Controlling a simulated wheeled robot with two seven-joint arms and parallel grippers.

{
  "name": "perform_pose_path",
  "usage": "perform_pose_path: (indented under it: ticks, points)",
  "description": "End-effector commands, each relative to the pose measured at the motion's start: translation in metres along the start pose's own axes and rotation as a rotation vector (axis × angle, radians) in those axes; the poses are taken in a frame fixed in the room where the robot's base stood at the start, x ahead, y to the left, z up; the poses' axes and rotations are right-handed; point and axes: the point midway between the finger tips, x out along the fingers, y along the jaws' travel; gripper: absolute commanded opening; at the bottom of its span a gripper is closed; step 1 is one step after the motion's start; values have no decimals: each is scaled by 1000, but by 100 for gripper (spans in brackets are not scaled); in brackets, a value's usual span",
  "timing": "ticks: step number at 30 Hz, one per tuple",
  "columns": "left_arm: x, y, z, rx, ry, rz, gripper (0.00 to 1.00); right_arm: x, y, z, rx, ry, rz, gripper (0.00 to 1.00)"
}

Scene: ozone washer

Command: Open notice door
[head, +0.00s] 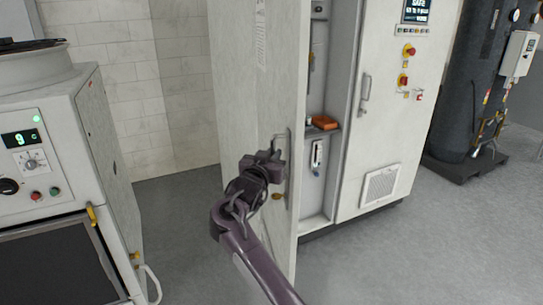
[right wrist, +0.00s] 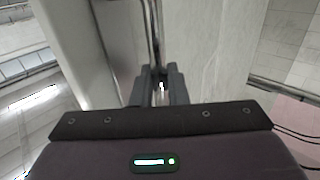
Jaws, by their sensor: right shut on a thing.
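The notice door (head: 262,90) is the left door of the white cabinet, with a paper sheet (head: 260,35) near its top. It stands swung open, and the cabinet inside shows to its right. My right gripper (head: 278,160) is shut on the door's upright handle (head: 289,165). In the right wrist view the fingers (right wrist: 160,88) close around the metal handle bar (right wrist: 153,40), beside the pale door face (right wrist: 215,50). My left gripper does not show.
The cabinet's right door (head: 385,110) is shut. An orange item (head: 325,122) lies on an inner shelf. A white machine (head: 60,150) stands at the left and a dark tank (head: 470,80) at the far right. Grey floor (head: 175,235) is free left of the door.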

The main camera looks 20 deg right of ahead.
Motion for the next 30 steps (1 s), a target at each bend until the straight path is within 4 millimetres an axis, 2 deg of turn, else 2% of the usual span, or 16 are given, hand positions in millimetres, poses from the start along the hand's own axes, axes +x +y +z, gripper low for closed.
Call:
perform_pose_path:
  ticks: [1, 3, 4, 8, 17, 20, 30]
  points:
    - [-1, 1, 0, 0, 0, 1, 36, 1, -1, -10, 6, 18, -4, 0]
    - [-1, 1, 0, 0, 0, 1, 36, 1, -1, -10, 7, 18, -4, 0]
    - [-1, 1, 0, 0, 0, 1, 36, 1, -1, -10, 7, 18, -4, 16]
    - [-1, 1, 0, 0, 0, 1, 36, 1, 0, -8, 5, 14, -3, 32]
    - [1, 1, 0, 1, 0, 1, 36, -2, -1, -3, 3, 7, -3, 32]
    - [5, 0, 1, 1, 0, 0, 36, -12, -2, -1, 5, 6, -5, 32]
    - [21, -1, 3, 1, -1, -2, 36, -66, -2, -2, 5, 9, -4, 32]
